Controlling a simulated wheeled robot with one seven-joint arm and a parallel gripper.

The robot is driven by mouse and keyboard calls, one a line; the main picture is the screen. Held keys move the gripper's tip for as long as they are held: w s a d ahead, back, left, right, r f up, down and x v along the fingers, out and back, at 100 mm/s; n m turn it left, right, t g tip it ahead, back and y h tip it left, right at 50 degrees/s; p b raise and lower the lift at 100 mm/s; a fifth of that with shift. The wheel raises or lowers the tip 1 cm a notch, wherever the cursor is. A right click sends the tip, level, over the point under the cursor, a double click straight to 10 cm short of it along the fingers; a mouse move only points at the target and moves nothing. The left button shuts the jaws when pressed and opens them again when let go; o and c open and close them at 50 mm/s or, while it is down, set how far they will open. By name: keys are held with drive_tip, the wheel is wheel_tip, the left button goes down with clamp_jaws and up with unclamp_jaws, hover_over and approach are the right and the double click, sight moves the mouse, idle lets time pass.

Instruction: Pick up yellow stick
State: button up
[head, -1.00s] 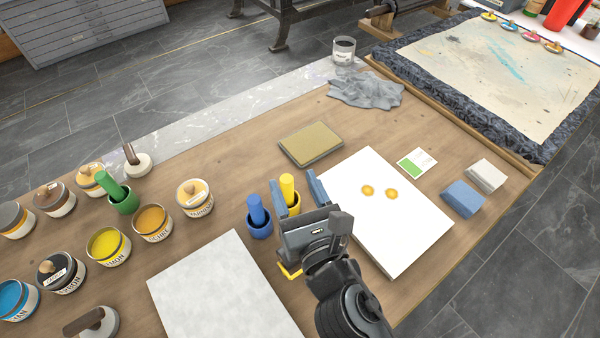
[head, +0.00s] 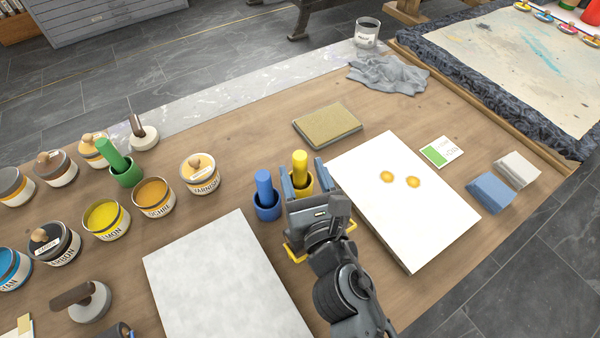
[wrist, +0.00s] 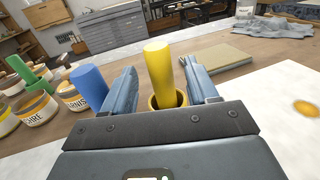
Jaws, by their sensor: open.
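The yellow stick (head: 299,166) stands upright in a small yellow cup (head: 305,184) on the wooden table. In the wrist view the yellow stick (wrist: 160,72) rises between the two blue-grey fingers, with its cup (wrist: 172,99) partly hidden behind my gripper body. My gripper (head: 303,178) is open, with one finger on each side of the stick. A gap shows between the stick and each finger in the wrist view (wrist: 162,88).
A blue stick (head: 264,185) in a blue cup stands close on the left. A white slab (head: 405,205) with two yellow spots lies right; a pale slab (head: 225,280) lies front left. A green stick (head: 113,154) and several ink cans are further left. A tan pad (head: 327,125) lies behind.

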sight(297, 156)
drive_tip(key=shift+x, duration=2.35)
drive_tip(key=shift+c, duration=0.2)
drive_tip(key=c, duration=1)
drive_tip(key=shift+r, duration=0.1)
